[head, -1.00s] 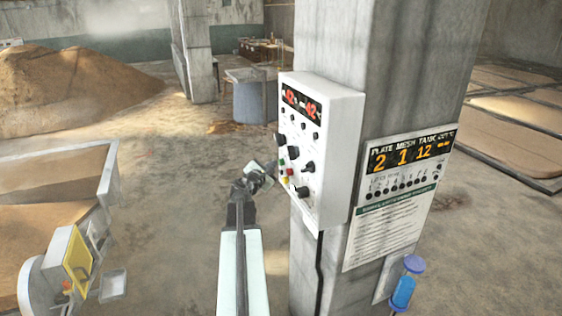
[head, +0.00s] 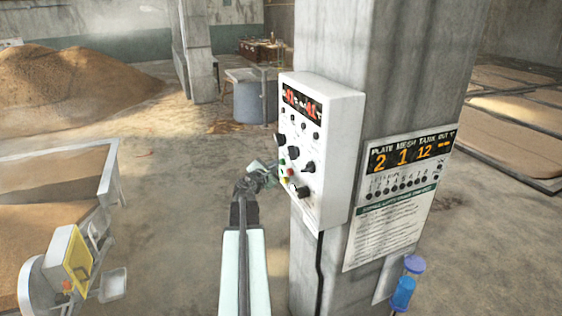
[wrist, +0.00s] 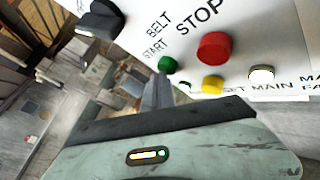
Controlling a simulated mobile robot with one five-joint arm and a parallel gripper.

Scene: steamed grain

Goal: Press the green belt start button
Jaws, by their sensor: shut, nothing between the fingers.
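The green belt start button (wrist: 167,64) sits on the white control panel under the "BELT START" label in the wrist view. It shows small on the panel's left side in the head view (head: 282,162). A red stop button (wrist: 213,46) and a yellow button (wrist: 212,84) are close by it. My gripper (wrist: 163,80) is shut and empty, its tip right at the green button's lower edge in the picture. I cannot tell whether it touches the button. In the head view my gripper (head: 272,168) is beside the panel's left edge.
The white control box (head: 335,140) with red digits and black knobs is fixed to a concrete pillar (head: 400,60). A display board (head: 400,200) hangs on its right face. A blue-capped dispenser (head: 404,290) is below.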

